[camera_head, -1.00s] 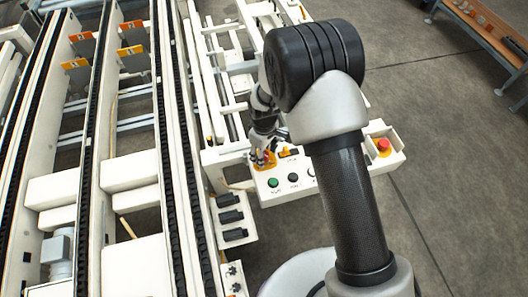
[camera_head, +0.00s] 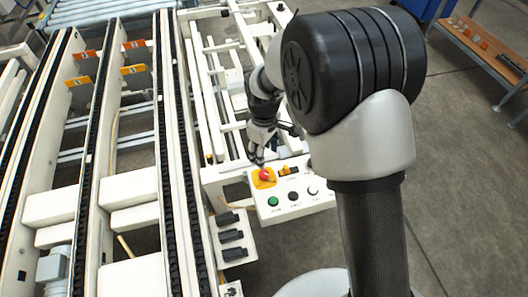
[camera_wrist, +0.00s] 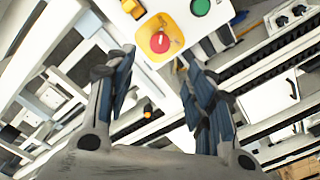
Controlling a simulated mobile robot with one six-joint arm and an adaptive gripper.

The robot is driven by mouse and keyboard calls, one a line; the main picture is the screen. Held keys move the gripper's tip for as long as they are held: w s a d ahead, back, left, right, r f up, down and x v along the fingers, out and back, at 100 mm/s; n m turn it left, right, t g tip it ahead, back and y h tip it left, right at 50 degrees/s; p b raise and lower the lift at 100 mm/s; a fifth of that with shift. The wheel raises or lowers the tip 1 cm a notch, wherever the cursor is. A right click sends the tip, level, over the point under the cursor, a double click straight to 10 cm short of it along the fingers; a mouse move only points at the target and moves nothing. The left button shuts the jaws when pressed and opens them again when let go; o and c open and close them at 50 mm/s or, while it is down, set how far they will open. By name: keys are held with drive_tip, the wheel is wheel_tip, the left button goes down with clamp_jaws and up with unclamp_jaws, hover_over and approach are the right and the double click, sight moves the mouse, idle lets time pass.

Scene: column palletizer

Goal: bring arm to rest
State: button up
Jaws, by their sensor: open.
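A red knob on a yellow plate (camera_head: 265,176) sits on the panel just below the fingertips in the head view. The red knob (camera_wrist: 160,42) shows beyond the fingertips in the wrist view, apart from them. My arm's dark elbow and forearm fill the right of the head view and hide the panel's right part.
Green (camera_head: 274,201), black (camera_head: 294,196) and white (camera_head: 312,190) buttons line the panel. Conveyor rails (camera_head: 165,150) run along the left. A wooden-topped bench (camera_head: 485,50) stands at the far right. The floor (camera_head: 455,150) between is clear.

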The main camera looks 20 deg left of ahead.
drive_tip(key=s+d+r+m+t, duration=0.1)
drive_tip(key=s+d+r+m, duration=0.15)
drive_tip(key=d+r, duration=0.55)
drive_tip(key=s+d+r+m+t, duration=0.15)
drive_tip(key=d+r+m, duration=0.25)
drive_tip(key=d+r, duration=0.5)
drive_tip(key=s+d+r+m+t, duration=0.1)
drive_tip(key=s+d+r+m, duration=0.2)
drive_tip(key=s, duration=0.5)
drive_tip(key=s+d+r+m+t, duration=0.1)
drive_tip(key=s+d+r+m, duration=0.3)
drive_tip(key=s+d, duration=0.3)
drive_tip(key=shift+s+m, duration=0.35)
drive_tip(key=shift+s, duration=0.3)
drive_tip(key=shift+r, duration=0.1)
drive_tip(key=shift+c, duration=0.4)
